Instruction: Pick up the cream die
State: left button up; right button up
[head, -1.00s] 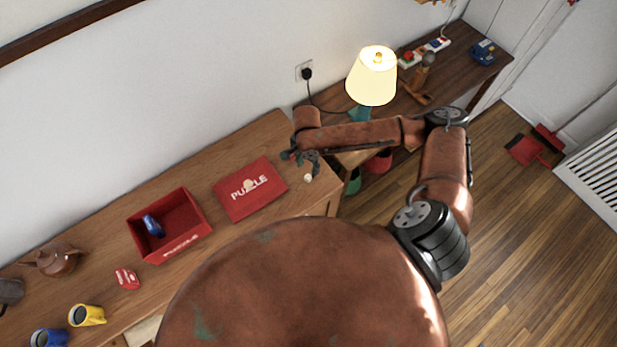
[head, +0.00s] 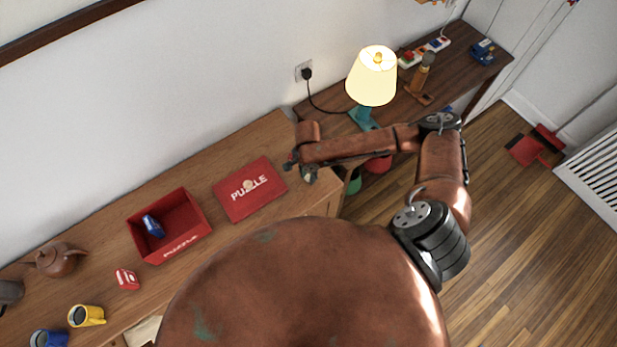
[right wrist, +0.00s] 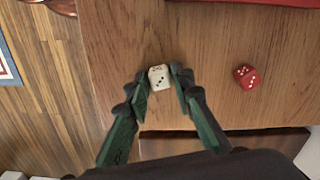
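The cream die (right wrist: 159,77) has dark pips and sits between the fingertips of my right gripper (right wrist: 160,80) in the right wrist view. A finger lies close against each side of it, with no clear gap. The die appears at table level; I see no lift. In the head view my right gripper (head: 301,167) is low over the right end of the wooden table (head: 270,135), where it hides the cream die. My left gripper is not in view.
A red die (right wrist: 246,77) lies just beside the gripper. A red puzzle lid (head: 240,205) and an open red box (head: 195,240) are to the left in the head view. A lit lamp (head: 371,80) stands behind my right arm. The table edge is close.

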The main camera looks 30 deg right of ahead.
aim_at(308, 176)
jog(key=c, duration=0.4)
jog(key=shift+o, duration=0.2)
jog(key=shift+r, duration=0.15)
jog(key=shift+r, duration=0.2)
notch_tip(308, 176, up, 2)
jog(key=shift+r, duration=0.25)
jog(key=s+a+r, duration=0.9)
jog(key=s+r, duration=0.1)
jog(key=shift+s+p, duration=0.35)
jog(key=shift+p, duration=0.1)
jog(key=shift+w, duration=0.1)
